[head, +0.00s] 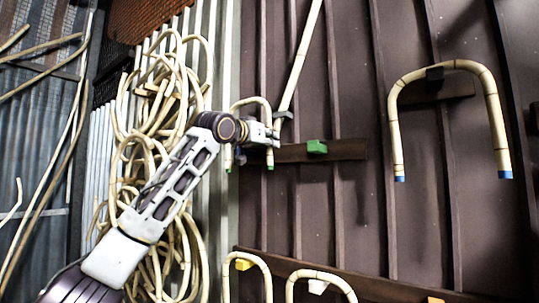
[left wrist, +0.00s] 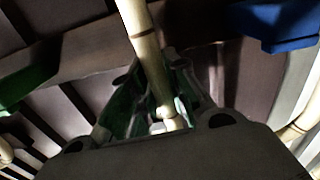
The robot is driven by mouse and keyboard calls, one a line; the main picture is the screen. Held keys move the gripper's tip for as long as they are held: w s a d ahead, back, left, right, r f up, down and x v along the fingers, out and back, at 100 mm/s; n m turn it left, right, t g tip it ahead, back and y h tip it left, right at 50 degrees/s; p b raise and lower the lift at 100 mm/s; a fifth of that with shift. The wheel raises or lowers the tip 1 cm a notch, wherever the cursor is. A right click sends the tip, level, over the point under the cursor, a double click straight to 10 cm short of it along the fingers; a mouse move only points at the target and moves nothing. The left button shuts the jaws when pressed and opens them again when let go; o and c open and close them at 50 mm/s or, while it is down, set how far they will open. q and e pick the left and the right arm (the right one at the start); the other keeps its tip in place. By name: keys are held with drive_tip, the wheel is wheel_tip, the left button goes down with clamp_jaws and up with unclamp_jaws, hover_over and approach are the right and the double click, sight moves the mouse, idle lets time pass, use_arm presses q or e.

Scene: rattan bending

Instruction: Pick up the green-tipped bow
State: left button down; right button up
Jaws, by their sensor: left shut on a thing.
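The green-tipped bow (head: 251,99) is a pale, jointed rattan arch with both ends pointing down and green at their tips. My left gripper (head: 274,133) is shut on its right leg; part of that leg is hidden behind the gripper. The bow hangs to the left of the green peg (head: 317,147), apart from it. In the left wrist view the held rattan (left wrist: 150,55) runs between the fingers of my left gripper (left wrist: 152,88). A green block (left wrist: 25,88) shows at the left there. My right gripper is in neither view.
The green peg sits on a dark wall board (head: 345,150). A blue-tipped bow (head: 443,67) hangs at the right. More arches hang lower, near a yellow peg (head: 243,264) and a white peg (head: 318,286). Coiled rattan (head: 160,110) hangs behind my left arm.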

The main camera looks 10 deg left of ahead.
use_arm(q)
wheel_tip(320, 180, up, 2)
drive_tip(key=shift+r, duration=0.15)
idle(0.4)
idle(0.7)
